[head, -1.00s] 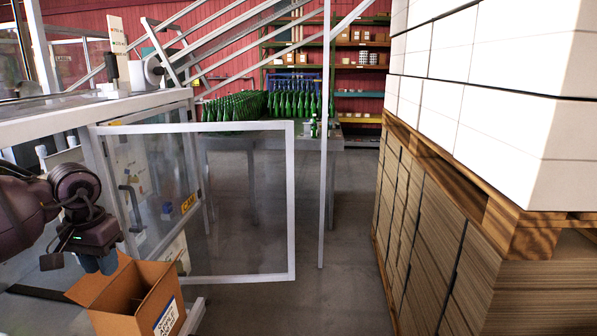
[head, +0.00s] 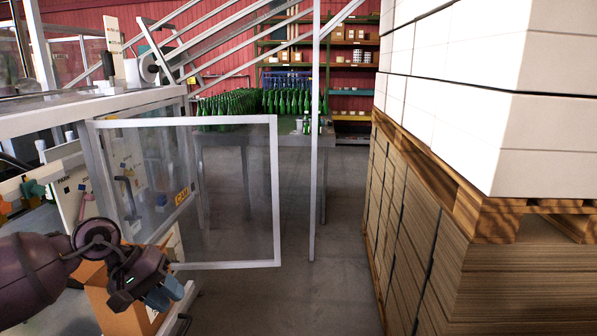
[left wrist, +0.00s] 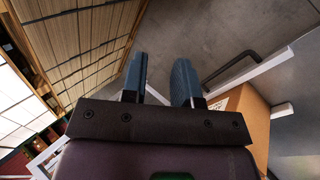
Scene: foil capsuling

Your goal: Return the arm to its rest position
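My left gripper (head: 162,294) is at the lower left of the head view, in front of and partly covering an open cardboard box (head: 118,318). The box (left wrist: 254,118) shows there to the right of the fingers. I cannot tell whether the gripper touches the box. My right gripper is in neither view.
An open glazed machine door (head: 276,190) with a pale frame stands beyond my left arm. Stacked cardboard and a pallet (head: 470,210) with white cartons (head: 470,100) fill the right. Green bottles (head: 235,104) stand on a table at the back. The grey floor (head: 325,290) between is clear.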

